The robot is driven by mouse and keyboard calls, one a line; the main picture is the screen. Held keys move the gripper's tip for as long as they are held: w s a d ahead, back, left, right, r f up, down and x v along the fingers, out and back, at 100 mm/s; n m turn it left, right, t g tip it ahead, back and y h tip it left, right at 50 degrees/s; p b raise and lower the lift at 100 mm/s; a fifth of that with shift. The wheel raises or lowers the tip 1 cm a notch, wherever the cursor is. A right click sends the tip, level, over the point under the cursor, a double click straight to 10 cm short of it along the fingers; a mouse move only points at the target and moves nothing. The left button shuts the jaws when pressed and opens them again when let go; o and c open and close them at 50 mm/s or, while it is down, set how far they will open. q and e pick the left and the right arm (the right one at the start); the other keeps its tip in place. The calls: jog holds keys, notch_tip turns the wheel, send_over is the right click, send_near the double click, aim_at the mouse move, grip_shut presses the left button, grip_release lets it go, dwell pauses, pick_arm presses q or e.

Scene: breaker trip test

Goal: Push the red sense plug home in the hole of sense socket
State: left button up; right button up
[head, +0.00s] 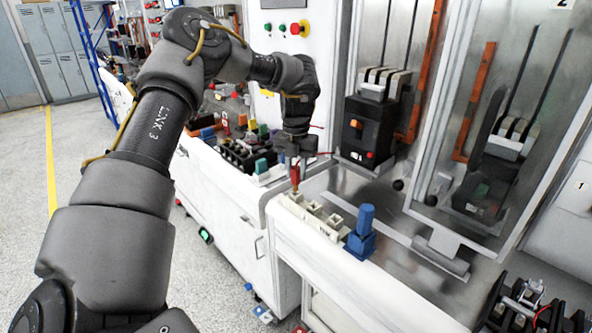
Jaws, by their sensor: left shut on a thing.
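My left gripper (294,160) points down over the front bench and is shut on the red sense plug (295,177). The plug is upright, and its top is partly hidden between the fingers. Its lower end is at the leftmost of the cream socket blocks (291,203), which I take for the sense socket. I cannot tell whether the plug's tip is in the hole or just above it. A thin red lead shows beside the gripper. My right gripper is not in view.
A blue knobbed block (361,237) stands right of the socket row. A black breaker (368,130) stands behind, with another behind the clear panel at right. A rack of coloured parts (247,152) lies left.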

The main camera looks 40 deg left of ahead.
aim_at(296, 167)
pick_arm(q)
jog(key=shift+f+b, duration=0.65)
jog(key=shift+f, duration=0.2)
jog(key=o, duration=1.1)
jog(key=shift+c, duration=0.2)
jog(key=shift+r, duration=0.15)
jog(key=shift+r, duration=0.35)
notch_tip(296, 167, up, 5)
jog(key=shift+f, duration=0.1)
notch_tip(296, 167, up, 5)
jog(key=shift+r+p, duration=0.1)
jog(key=shift+p, duration=1.15)
jog(key=shift+c, duration=0.4)
